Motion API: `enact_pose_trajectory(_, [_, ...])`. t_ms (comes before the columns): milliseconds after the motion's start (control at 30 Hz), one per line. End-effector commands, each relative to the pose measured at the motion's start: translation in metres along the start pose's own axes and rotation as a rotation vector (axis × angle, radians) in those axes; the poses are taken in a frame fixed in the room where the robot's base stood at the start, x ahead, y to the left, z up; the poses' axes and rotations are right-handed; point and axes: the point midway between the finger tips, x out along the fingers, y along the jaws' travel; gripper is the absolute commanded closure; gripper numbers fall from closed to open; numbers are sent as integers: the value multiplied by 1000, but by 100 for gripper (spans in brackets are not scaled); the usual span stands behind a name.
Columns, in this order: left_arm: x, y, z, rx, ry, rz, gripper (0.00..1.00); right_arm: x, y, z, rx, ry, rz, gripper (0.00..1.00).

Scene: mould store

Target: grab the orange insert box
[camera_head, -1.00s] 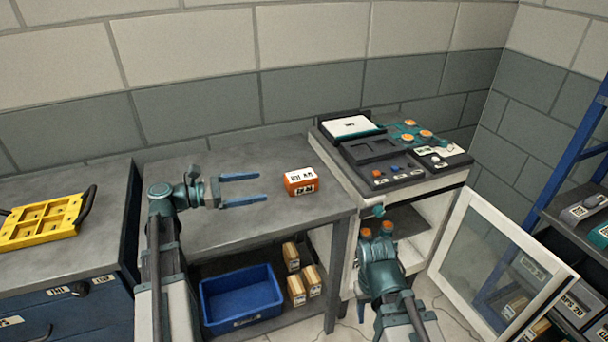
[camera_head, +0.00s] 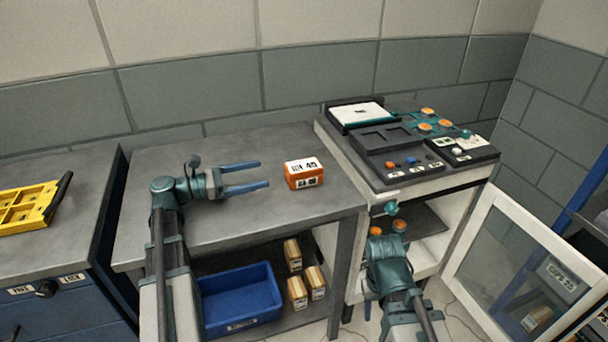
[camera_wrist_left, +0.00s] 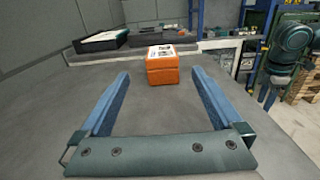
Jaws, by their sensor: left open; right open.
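The orange insert box (camera_head: 305,181) has a white labelled top and sits on the grey bench. My left gripper (camera_head: 265,174) is open and level, just left of the box, with its blue fingers pointing at it. In the left wrist view the box (camera_wrist_left: 162,69) stands ahead of the open fingers (camera_wrist_left: 160,85), roughly centred between them and beyond their tips. Nothing is between the fingers. My right gripper (camera_head: 388,226) is raised in front of the cabinet, right of the bench, and holds nothing visible.
The grey bench top (camera_head: 240,145) is otherwise clear. A console (camera_head: 400,150) with knobs adjoins it on the right. A blue bin (camera_head: 240,298) and several small tan boxes (camera_head: 298,292) are on the shelf below. A yellow tray (camera_head: 25,205) lies far left. An open glazed door (camera_head: 520,265) stands right.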

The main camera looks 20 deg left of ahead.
Motion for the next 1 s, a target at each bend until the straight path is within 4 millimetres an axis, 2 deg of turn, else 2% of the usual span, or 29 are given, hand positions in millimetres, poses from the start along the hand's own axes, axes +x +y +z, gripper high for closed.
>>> enact_pose_trajectory(200, [41,-1,0,0,0,-5,0,0,0,0,0,0,0,50])
enact_pose_trajectory(400, [71,-1,0,0,0,-3,0,0,0,0,0,0,0,50])
enact_pose_trajectory(800, [84,-1,-1,1,0,-2,0,1,0,0,0,0,0,50])
enact_pose_trajectory(1000, [107,-3,-4,1,0,-4,0,4,0,0,0,0,0,50])
